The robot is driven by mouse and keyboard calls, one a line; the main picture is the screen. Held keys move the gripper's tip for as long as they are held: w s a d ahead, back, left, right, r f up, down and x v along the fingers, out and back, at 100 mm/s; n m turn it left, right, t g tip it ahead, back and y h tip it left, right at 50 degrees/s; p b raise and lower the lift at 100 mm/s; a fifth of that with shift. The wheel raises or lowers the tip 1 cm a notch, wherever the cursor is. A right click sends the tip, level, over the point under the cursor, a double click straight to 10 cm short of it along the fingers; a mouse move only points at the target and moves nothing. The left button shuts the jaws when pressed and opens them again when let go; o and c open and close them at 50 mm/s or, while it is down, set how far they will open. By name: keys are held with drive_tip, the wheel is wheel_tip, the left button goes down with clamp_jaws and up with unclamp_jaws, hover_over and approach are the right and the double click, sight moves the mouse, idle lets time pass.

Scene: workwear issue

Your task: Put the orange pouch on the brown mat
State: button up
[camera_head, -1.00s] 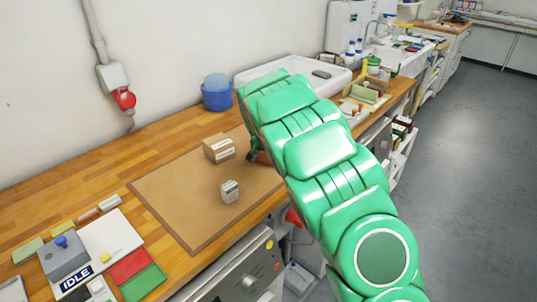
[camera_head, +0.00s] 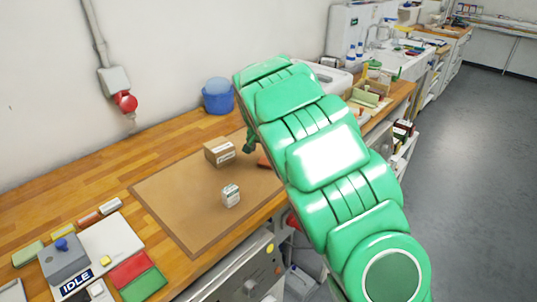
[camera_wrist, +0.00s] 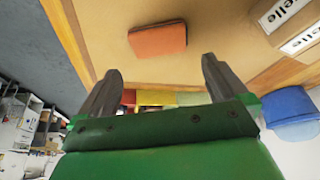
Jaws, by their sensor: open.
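The orange pouch (camera_wrist: 157,39) lies on the brown mat (camera_wrist: 105,38), near one of its edges. In the head view the pouch (camera_head: 264,162) is partly hidden behind my arm, at the right part of the mat (camera_head: 185,210). My gripper (camera_wrist: 160,78) is open and empty, its two dark fingers apart and clear of the pouch. In the head view only a small part of my gripper (camera_head: 249,143) shows, beside the arm and above the mat; the rest is hidden.
A cardboard box (camera_head: 219,152) and a small grey-white box (camera_head: 231,195) stand on the mat. A blue tub (camera_head: 217,95) stands behind it by the wall. At the left are a panel marked IDLE (camera_head: 77,281) and red and green pads. The mat's front left part is clear.

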drive_tip(key=shift+v, duration=2.8)
